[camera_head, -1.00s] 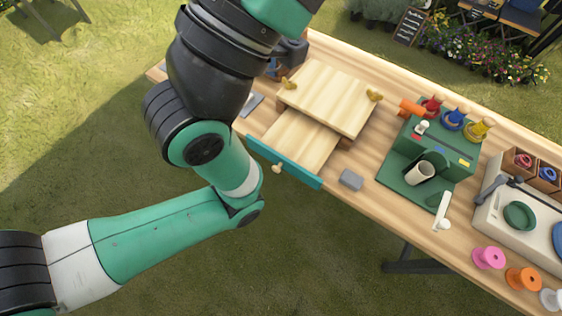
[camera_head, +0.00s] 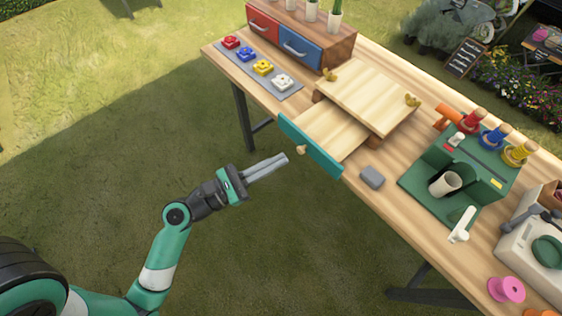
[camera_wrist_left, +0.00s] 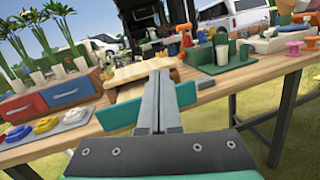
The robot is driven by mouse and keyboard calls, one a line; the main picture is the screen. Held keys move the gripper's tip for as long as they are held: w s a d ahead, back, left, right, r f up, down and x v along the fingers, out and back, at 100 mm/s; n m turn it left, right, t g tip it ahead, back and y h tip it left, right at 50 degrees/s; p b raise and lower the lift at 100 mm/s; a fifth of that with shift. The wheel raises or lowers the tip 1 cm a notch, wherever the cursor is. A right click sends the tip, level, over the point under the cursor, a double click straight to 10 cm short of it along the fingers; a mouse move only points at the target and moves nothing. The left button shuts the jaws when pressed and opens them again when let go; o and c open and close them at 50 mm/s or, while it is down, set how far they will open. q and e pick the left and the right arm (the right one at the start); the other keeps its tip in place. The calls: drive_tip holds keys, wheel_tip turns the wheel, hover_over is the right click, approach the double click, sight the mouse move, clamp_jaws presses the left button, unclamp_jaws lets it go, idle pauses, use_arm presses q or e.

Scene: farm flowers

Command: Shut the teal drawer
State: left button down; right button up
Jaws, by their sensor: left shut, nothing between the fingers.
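The teal drawer front (camera_head: 311,146) has a small round wooden knob (camera_head: 301,150). The drawer is pulled out from under a light wooden box top (camera_head: 365,96), over the table's front edge, with its wooden inside (camera_head: 327,133) showing. My left gripper (camera_head: 284,158) is shut and empty, just in front of the drawer near the knob. I see a small gap between the fingertips and the knob. In the left wrist view the shut fingers (camera_wrist_left: 160,78) point at the drawer, and the teal front (camera_wrist_left: 122,113) shows beside and partly behind them. My right gripper is not in view.
A red and blue drawer unit (camera_head: 290,42) and a mat with colored flower-like pieces (camera_head: 262,67) are left of the drawer. A grey block (camera_head: 372,177) and a green stand (camera_head: 425,192) are to its right. The grass in front of the table is clear.

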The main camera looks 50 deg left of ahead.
use_arm(q)
drive_tip(key=s+a+f+n+g+y, duration=0.2)
drive_tip(key=s+a+f+n+y, duration=0.15)
drive_tip(key=s+f, duration=0.45)
drive_tip(key=b, duration=0.1)
approach(299, 150)
drive_tip(key=shift+n+y, duration=0.25)
drive_tip(key=shift+n, duration=0.1)
drive_tip(key=w, duration=0.4)
drive_tip(key=w+f, duration=0.1)
drive_tip(key=w, duration=0.2)
drive_tip(key=shift+r, duration=0.1)
